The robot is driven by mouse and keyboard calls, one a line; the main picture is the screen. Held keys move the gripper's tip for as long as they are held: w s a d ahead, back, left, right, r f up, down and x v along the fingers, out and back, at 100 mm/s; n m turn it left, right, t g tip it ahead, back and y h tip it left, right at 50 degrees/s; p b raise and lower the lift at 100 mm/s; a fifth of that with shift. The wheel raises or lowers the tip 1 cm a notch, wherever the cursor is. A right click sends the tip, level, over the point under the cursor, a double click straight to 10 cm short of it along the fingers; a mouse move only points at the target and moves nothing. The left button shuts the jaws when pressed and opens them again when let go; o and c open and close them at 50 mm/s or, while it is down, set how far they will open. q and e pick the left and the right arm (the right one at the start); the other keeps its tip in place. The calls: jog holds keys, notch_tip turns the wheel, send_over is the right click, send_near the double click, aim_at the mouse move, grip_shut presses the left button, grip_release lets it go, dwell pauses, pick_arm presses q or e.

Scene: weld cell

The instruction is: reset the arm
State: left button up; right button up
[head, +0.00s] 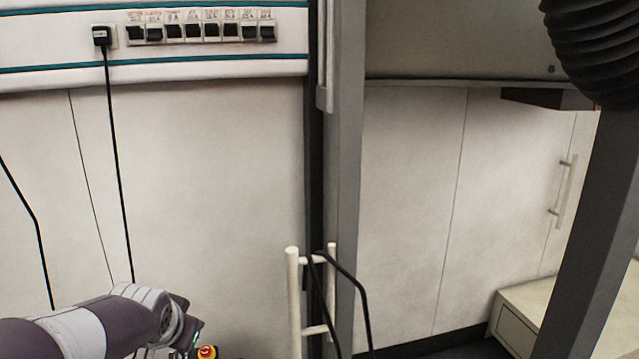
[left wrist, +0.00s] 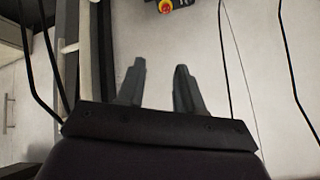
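My left arm comes in at the lower left of the head view, its wrist (head: 145,310) angled downward. In the left wrist view my left gripper (left wrist: 160,68) has its two dark fingers apart with nothing between them. My right gripper is not in view.
A pale tubular frame (head: 293,305) with black cables stands right of my left arm, before a grey post (head: 347,180). A row of switches (head: 200,31) and a plugged-in cable (head: 112,150) are on the wall. A low pale cabinet (head: 515,325) stands at the right.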

pick_arm(q)
jog(key=s+d+f+n+g+h, duration=0.1)
jog(key=s+d+f+g, duration=0.15)
jog(key=s+f, duration=0.55)
jog(key=s+d+f+n+g+h, duration=0.15)
jog(key=s+f+g, duration=0.25)
jog(key=s+f, duration=0.4)
notch_tip(320, 180, up, 16)
jog(key=s+d+p, duration=0.1)
jog(key=p, duration=1.5)
jog(key=shift+s+f+y, duration=0.15)
jog(key=shift+s+y, duration=0.05)
jog(key=shift+y, duration=0.25)
